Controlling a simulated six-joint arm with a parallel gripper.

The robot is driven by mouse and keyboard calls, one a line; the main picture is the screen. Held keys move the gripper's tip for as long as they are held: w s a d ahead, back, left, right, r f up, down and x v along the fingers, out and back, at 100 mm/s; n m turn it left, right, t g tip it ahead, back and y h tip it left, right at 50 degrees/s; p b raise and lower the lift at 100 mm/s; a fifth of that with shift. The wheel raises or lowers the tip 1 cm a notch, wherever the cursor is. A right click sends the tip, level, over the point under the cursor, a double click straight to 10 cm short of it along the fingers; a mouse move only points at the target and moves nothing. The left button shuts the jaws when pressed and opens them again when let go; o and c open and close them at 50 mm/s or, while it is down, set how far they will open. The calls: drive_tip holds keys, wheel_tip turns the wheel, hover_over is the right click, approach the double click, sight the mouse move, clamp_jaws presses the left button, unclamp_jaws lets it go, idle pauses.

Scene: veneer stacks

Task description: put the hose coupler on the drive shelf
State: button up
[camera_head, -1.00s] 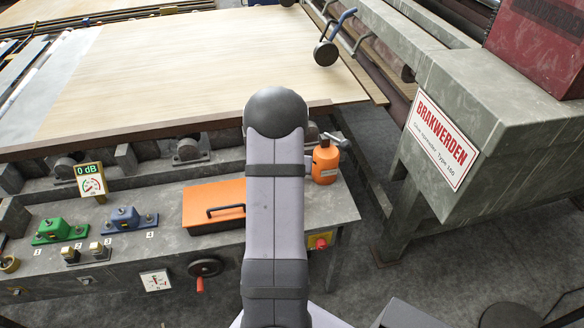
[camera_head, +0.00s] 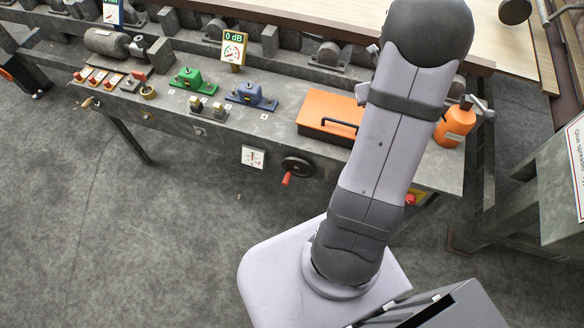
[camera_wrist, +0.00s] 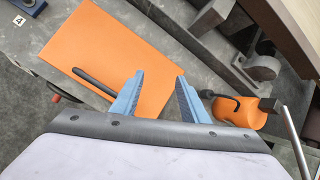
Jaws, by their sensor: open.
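My gripper (camera_wrist: 160,85) is open and empty in the wrist view, with its two blue fingers over the orange box. In the head view my arm hides it. I cannot pick out the hose coupler with certainty.
The orange box (camera_head: 318,108) with a black handle and an orange bottle (camera_head: 456,124) stand on the bench near my arm. Green (camera_head: 193,80) and blue (camera_head: 251,96) fixtures and a dial display (camera_head: 233,48) are to the left. Open floor lies in front.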

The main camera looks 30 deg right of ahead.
drive_tip(key=a+r+n+y, duration=0.3)
drive_tip(key=a+n+y, duration=0.2)
drive_tip(key=a+n, duration=1.8)
drive_tip(key=s+a+r+n+g+h, duration=0.1)
drive_tip(key=s+a+n+g, duration=0.3)
drive_tip(key=s+a+n, duration=0.7)
drive_tip(key=s+n, duration=0.2)
drive_tip(key=n, duration=0.3)
drive_tip(key=shift+g, duration=0.3)
drive_tip(key=shift+a, duration=0.1)
wheel_tip(320, 180, down, 59)
drive_tip(key=b, duration=5.8)
drive_tip(key=shift+b, duration=0.4)
